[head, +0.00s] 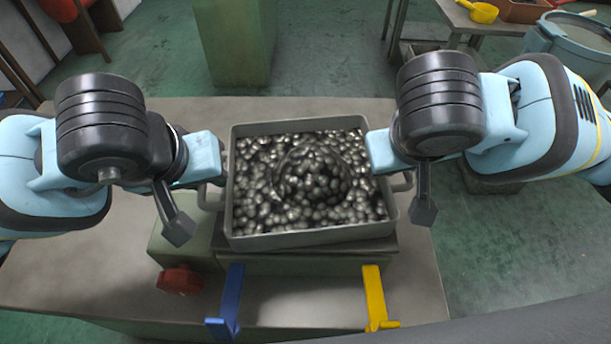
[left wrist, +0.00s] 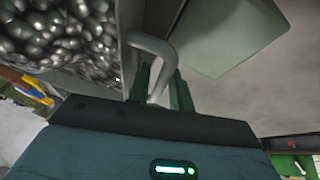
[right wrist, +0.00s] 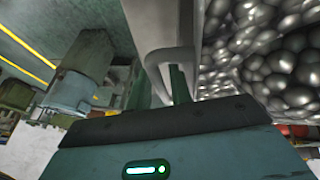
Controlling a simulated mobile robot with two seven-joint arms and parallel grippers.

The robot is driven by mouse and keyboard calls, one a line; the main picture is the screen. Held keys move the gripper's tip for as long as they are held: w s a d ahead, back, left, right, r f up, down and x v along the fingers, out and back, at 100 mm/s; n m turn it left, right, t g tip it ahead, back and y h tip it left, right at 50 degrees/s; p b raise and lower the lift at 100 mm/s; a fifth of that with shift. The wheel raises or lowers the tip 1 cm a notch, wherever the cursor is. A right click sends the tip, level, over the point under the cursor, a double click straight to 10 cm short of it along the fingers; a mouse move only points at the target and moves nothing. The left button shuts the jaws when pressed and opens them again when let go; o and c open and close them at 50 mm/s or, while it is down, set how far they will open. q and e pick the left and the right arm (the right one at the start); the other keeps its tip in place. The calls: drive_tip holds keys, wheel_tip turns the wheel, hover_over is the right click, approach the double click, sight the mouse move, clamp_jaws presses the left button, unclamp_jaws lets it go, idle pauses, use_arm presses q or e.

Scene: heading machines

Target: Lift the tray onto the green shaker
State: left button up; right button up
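The grey metal tray (head: 312,239), heaped with shiny rounded metal pieces, is in the middle of the head view. Its handles stick out left and right. My left gripper (head: 212,172) is at the left handle; in the left wrist view its dark green fingers (left wrist: 160,90) sit either side of the handle bar, seemingly closed on it. My right gripper (head: 388,165) is at the right handle; in the right wrist view its fingers (right wrist: 158,88) likewise straddle the bar. A green box-like machine (head: 185,246) with a red knob shows beside and below the tray; I cannot tell whether they touch.
A blue lever (head: 228,300) and a yellow lever (head: 375,297) stand in front of the tray. The grey tabletop (head: 100,262) is bare at left. A green cabinet (head: 235,45) stands behind, and a blue bin (head: 570,48) is at the far right.

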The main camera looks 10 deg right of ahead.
use_arm(q)
clamp_jaws()
use_arm(e)
clamp_jaws()
use_arm(q)
drive_tip(key=shift+r, duration=0.1)
idle(0.9)
